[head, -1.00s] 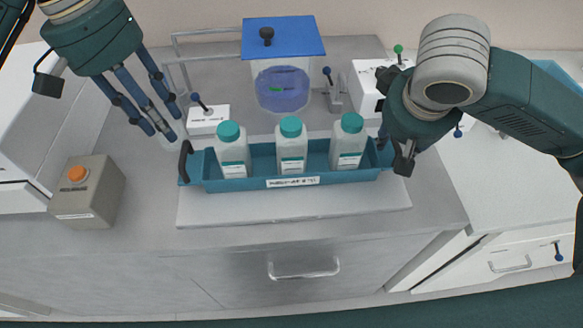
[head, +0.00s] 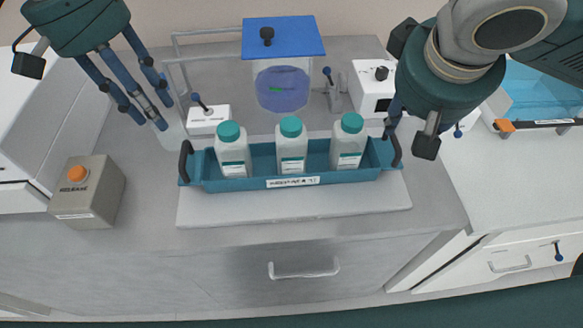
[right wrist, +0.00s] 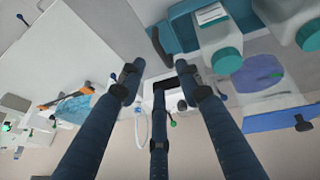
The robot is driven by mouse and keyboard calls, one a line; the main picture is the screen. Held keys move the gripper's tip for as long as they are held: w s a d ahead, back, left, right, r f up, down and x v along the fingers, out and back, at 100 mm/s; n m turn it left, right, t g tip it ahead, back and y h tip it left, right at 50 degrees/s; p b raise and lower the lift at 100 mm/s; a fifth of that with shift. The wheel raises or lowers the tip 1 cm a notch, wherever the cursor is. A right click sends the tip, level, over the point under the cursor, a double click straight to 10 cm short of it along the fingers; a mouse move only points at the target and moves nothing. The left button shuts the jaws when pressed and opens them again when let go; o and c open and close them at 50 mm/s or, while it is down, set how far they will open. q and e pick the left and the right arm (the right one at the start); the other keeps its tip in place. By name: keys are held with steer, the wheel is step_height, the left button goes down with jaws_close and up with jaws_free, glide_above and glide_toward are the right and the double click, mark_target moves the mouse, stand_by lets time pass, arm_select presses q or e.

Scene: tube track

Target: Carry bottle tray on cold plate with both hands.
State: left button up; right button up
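A teal bottle tray (head: 225,184) with several handles and three white bottles with teal caps (head: 291,146) rests on a pale flat plate (head: 300,205) on the bench. Black handles stand at its left end (head: 185,162) and right end (head: 396,151). My left gripper (head: 148,113) is open and empty, above and left of the tray's left handle. My right gripper (head: 410,135) is above and beside the right handle, apart from it as far as I can tell. In the right wrist view its fingers (right wrist: 160,85) are spread with nothing between them; the tray's edge (right wrist: 178,32) shows beyond.
A blue-lidded clear vessel (head: 283,75) stands behind the tray. A grey box with an orange button (head: 88,190) stands at the left. White devices (head: 208,119) stand behind the tray. A blue tray (head: 540,95) lies on the right counter. The bench front is clear.

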steer(key=shift+v, duration=1.15)
